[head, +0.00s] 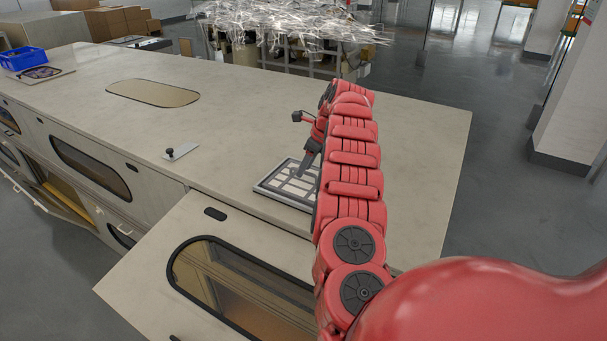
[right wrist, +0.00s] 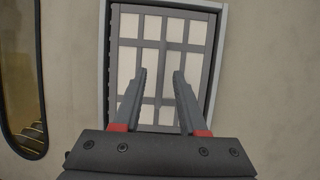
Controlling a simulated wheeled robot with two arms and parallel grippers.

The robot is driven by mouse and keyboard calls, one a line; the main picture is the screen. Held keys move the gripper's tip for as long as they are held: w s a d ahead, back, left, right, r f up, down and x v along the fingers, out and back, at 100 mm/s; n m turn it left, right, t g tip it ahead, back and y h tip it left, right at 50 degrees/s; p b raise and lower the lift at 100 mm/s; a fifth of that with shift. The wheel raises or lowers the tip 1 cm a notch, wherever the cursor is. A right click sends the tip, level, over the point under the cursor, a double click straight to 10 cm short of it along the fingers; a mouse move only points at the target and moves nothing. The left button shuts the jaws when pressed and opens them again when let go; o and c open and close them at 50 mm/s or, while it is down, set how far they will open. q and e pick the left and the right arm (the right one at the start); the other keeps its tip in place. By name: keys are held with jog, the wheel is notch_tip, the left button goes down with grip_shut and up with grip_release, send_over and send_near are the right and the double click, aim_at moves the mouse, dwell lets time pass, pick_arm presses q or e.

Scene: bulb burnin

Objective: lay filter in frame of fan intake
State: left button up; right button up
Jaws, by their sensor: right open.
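A white panel with a dark grey grid, which looks like the filter (right wrist: 127,60), lies flat on the worktop. It shows inside a light grey rim, which looks like the intake frame (right wrist: 216,55); I cannot tell whether it is fully seated. In the head view the gridded panel (head: 290,186) lies near the middle of the worktop, partly hidden by my right arm. My right gripper (right wrist: 158,75) is open above it, with nothing between its fingers. It also shows in the head view (head: 307,168), pointing down at the panel. My left gripper is out of view.
A small metal plate with a black knob (head: 181,152) lies left of the panel on the worktop (head: 230,120). A blue crate (head: 22,58) stands at the far left. Dark-rimmed windows are set in the top, one (head: 240,285) in front. A wiry silver mass (head: 285,22) is behind.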

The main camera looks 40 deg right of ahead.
jog(key=v, duration=0.9)
jog(key=shift+r+b, duration=0.35)
jog(key=shift+s+f, duration=0.1)
jog(key=shift+s, duration=0.1)
